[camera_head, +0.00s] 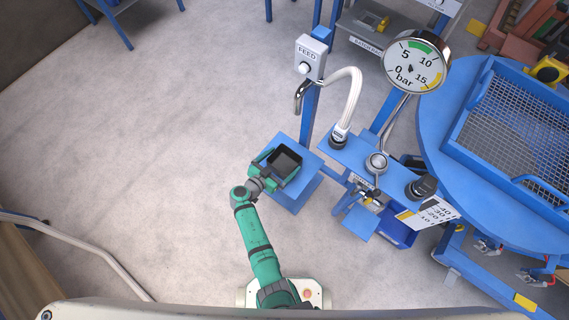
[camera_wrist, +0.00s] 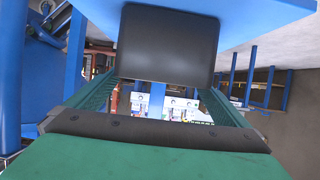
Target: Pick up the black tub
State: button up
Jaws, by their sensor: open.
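The black tub (camera_head: 286,160) stands on a small blue stand (camera_head: 305,161) near the middle of the head view. In the wrist view the dark side of the black tub (camera_wrist: 167,46) fills the upper middle, straight ahead of the jaws. My green gripper (camera_head: 276,170) reaches to the tub from the lower left, its fingers on either side of it. In the wrist view my gripper (camera_wrist: 152,92) has its two fingers spread wide, left and right of the tub. Whether the fingers touch the tub cannot be told.
A blue post with a FEED box (camera_head: 310,58) and a curved white hose (camera_head: 352,98) rises behind the stand. A pressure gauge (camera_head: 416,64), a blue ledge (camera_head: 357,157) and a round blue table (camera_head: 436,130) are to the right.

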aim_at(292, 153)
jog(key=shift+x, duration=2.9)
jog(key=shift+a+f, duration=0.1)
jog(key=c, duration=0.9)
